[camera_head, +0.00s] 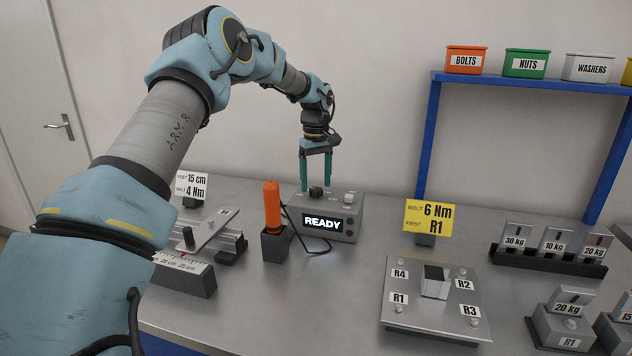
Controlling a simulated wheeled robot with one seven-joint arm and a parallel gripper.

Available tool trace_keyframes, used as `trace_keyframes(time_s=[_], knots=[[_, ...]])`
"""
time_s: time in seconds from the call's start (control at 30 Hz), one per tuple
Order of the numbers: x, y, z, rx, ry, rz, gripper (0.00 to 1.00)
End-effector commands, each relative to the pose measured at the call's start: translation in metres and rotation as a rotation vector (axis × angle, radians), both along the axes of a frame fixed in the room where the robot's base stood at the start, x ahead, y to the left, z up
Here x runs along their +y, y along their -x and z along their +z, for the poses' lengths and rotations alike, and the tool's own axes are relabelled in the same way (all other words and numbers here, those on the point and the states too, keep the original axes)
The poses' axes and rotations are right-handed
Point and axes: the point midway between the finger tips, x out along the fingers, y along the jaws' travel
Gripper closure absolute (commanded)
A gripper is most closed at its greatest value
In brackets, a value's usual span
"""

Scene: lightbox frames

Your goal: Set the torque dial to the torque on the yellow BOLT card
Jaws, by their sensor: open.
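The yellow BOLT card (428,218) stands in a dark holder at the back of the bench and reads "BOLT 6 Nm" and "FIRST R1". The torque dial (316,192) is a dark knob on top of a grey control box (347,208). The box's display (322,222) reads READY. The dial's scale marks are too small to read. My gripper (315,186) points down over the box, its two teal fingers apart on either side of the dial. I cannot tell whether they touch it.
An orange-handled tool (272,208) stands in a dark holder left of the box, with a cable. A white card (191,186) reads 15 cm and 4 Nm. A plate (398,310) marked R1 to R4 lies front right; weights (552,243) stand beyond it.

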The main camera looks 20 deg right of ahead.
Motion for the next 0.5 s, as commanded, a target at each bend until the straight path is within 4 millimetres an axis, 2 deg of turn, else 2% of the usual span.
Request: trace_keyframes(time_s=[0.2, 0.47, 0.5], knots=[[0.0, 0.0, -0.014, -0.001, 0.001, -0.001, 0.22], [0.0, 0.0, -0.016, -0.001, 0.001, -0.001, 0.22], [0.0, 0.0, -0.016, -0.001, 0.001, -0.001, 0.26]])
